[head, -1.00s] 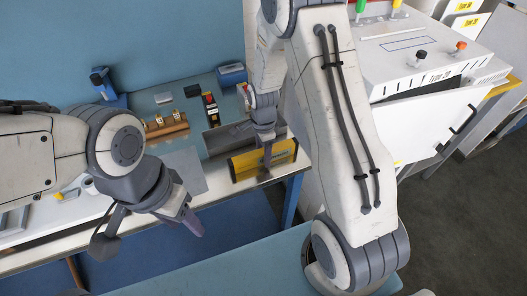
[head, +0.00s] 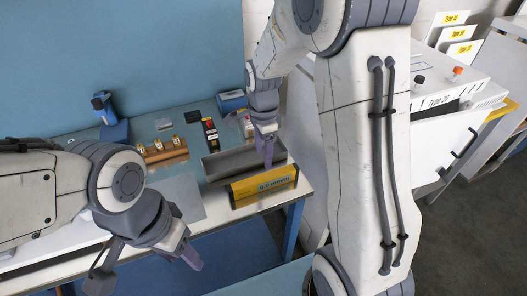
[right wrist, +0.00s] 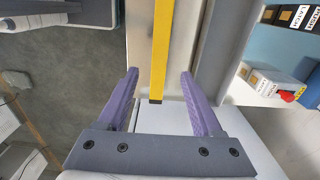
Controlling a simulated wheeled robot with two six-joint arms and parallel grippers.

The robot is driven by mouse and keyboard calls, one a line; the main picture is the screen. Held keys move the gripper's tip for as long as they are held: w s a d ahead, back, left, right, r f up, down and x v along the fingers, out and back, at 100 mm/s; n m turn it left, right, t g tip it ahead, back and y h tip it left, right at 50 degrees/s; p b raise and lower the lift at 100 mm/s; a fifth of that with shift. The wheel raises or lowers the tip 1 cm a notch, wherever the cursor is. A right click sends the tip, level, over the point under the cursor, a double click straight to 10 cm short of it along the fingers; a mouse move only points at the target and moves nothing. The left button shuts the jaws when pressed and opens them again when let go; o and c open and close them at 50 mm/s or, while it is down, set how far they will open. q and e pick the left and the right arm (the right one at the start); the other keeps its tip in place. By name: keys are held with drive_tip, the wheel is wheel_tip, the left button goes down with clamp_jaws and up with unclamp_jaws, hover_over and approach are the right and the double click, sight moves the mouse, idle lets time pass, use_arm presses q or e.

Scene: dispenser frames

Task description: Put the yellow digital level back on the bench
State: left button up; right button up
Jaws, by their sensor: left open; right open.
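The yellow digital level (head: 263,186) rests on the bench (head: 293,191) near its front right edge, along the front of a grey metal tray (head: 240,163). In the right wrist view it shows as a narrow yellow strip (right wrist: 160,45) between the fingers. My right gripper (head: 267,157) is open and empty, above the tray and just behind the level, apart from it. Its purple fingers also show spread in the right wrist view (right wrist: 158,76). My left gripper (head: 192,258) is open and empty, in front of the bench, well left of the level.
A wooden block with brass pieces (head: 163,150), a red-and-black tool (head: 210,134) and blue boxes (head: 232,101) stand behind on the bench. A white cabinet (head: 440,135) is at the right. A grey plate (head: 180,200) lies left of the level.

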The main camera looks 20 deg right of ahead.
drive_tip(key=s+a+r+n, duration=0.5)
drive_tip(key=s+a+n, duration=0.6)
drive_tip(key=n, duration=0.1)
drive_tip(key=s+a+r+n+y, duration=0.1)
drive_tip(key=s+a+n, duration=0.2)
drive_tip(key=s+n, duration=0.9)
drive_tip(key=shift+s+r+n, duration=0.15)
drive_tip(key=shift+s+n, duration=0.2)
drive_tip(key=shift+n, duration=0.15)
